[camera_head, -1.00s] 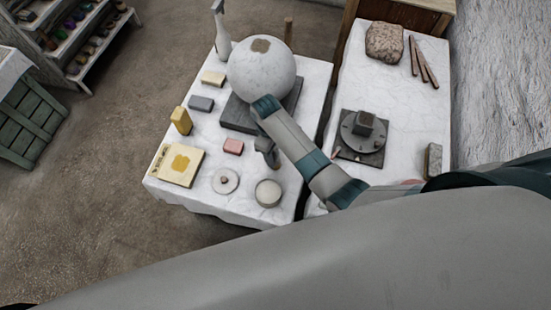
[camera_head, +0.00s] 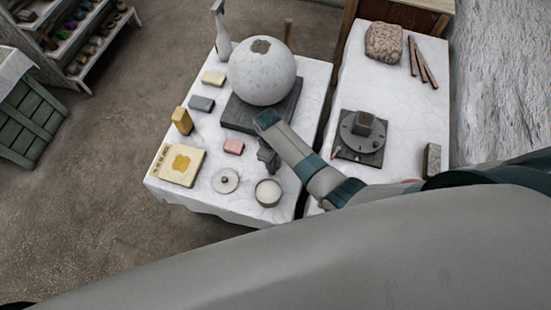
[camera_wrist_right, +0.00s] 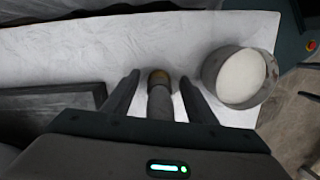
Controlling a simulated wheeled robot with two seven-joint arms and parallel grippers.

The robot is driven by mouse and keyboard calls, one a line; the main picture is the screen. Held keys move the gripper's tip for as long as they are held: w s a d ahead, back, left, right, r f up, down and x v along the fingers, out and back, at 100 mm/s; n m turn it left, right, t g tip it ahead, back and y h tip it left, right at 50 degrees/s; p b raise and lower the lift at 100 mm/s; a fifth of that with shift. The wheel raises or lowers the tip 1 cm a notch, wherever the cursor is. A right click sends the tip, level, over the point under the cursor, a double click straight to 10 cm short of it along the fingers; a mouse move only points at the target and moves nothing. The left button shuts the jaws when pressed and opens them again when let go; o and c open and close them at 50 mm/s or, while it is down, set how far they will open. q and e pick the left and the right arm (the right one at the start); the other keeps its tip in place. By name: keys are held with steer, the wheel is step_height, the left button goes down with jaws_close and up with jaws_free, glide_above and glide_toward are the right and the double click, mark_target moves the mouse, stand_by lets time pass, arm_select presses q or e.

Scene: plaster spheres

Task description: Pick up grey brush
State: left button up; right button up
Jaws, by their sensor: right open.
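A grey cylindrical piece with a brownish end, which looks like the grey brush (camera_wrist_right: 159,102), lies between the fingers of my right gripper (camera_wrist_right: 158,80) in the right wrist view. The fingers are open, one on each side, with a gap to it. In the head view my right gripper (camera_head: 268,160) is over the front right part of the left table, between the pink block and the round white pot. There the arm and gripper hide the brush. My left gripper is not in view.
The white pot (camera_head: 268,193) stands close to the gripper; it also shows in the wrist view (camera_wrist_right: 240,77). A plaster sphere (camera_head: 262,75) sits on a dark slab (camera_head: 238,117) behind. A pink block (camera_head: 234,146) and a lidded disc (camera_head: 225,181) lie left.

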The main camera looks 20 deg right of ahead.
steer(key=shift+f, duration=0.1)
stand_by(0.4)
steer(key=c, duration=1.2)
steer(key=shift+o, duration=0.2)
steer(key=shift+r, duration=0.8)
step_height(320, 180, up, 2)
steer(key=shift+r, duration=0.1)
steer(key=s+d+r, duration=0.2)
steer(key=s+r, duration=0.1)
steer(key=s, duration=0.2)
steer(key=s+d+r+b, duration=0.1)
steer(key=s+d+r, duration=0.1)
steer(key=s+r, duration=0.2)
steer(key=shift+s+d, duration=0.35)
steer(key=shift+s, duration=0.5)
steer(key=shift+r, duration=0.1)
